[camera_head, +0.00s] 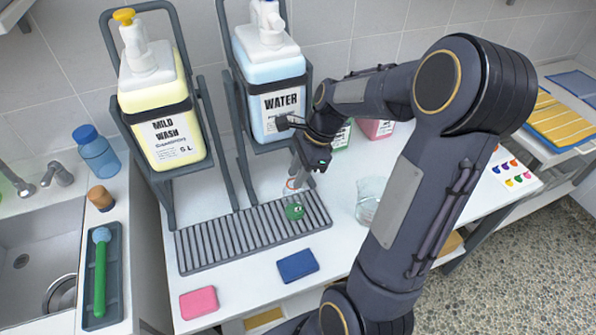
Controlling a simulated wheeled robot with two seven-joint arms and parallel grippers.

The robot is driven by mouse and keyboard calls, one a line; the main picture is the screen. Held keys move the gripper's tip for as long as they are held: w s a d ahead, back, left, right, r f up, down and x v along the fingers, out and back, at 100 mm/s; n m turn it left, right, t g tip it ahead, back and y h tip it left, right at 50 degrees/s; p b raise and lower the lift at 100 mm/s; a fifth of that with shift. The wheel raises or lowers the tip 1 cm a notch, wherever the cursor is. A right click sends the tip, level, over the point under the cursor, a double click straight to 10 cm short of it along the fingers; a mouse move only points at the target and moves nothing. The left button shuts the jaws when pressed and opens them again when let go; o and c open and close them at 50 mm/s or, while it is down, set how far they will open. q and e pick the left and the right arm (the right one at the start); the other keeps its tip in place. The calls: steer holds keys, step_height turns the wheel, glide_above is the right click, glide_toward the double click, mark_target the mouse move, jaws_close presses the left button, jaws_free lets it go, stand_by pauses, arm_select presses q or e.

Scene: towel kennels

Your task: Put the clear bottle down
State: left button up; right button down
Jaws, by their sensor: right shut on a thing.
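My right gripper (306,174) is above the right part of the grey slatted rack (215,244), below and in front of the WATER dispenser. It is shut on the clear bottle (289,194), which is see-through with an orange ring near its top and a round green mark low down. The gripper hides part of the bottle. I cannot tell whether its base touches the slats. My left gripper is not in view.
The MILD WASH jug (160,105) and WATER jug (272,85) hang in dark stands behind the rack. A clear glass (368,198) stands to its right. A blue sponge (298,265) and pink sponge (198,302) lie in front. A sink (40,260) is at the left.

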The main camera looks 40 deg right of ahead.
steer(key=shift+f, duration=0.1)
steer(key=c, duration=1.1)
jaws_free()
steer(key=v, duration=1.2)
steer(key=shift+s+a+f+n+t, duration=0.6)
steer(key=shift+s+a+n, duration=1.65)
steer(key=shift+a+n, duration=0.9)
steer(key=shift+s+a+f+n+t, duration=0.65)
steer(key=shift+s+a+n, duration=1.75)
steer(key=shift+n, duration=1.4)
steer(key=shift+s+a+f+n+t, duration=0.45)
steer(key=shift+s+a+n+t, duration=0.3)
steer(key=shift+s+a+n, duration=1.9)
steer(key=shift+w+a+n, duration=0.35)
steer(key=shift+w+n, duration=0.25)
steer(key=shift+n, duration=0.2)
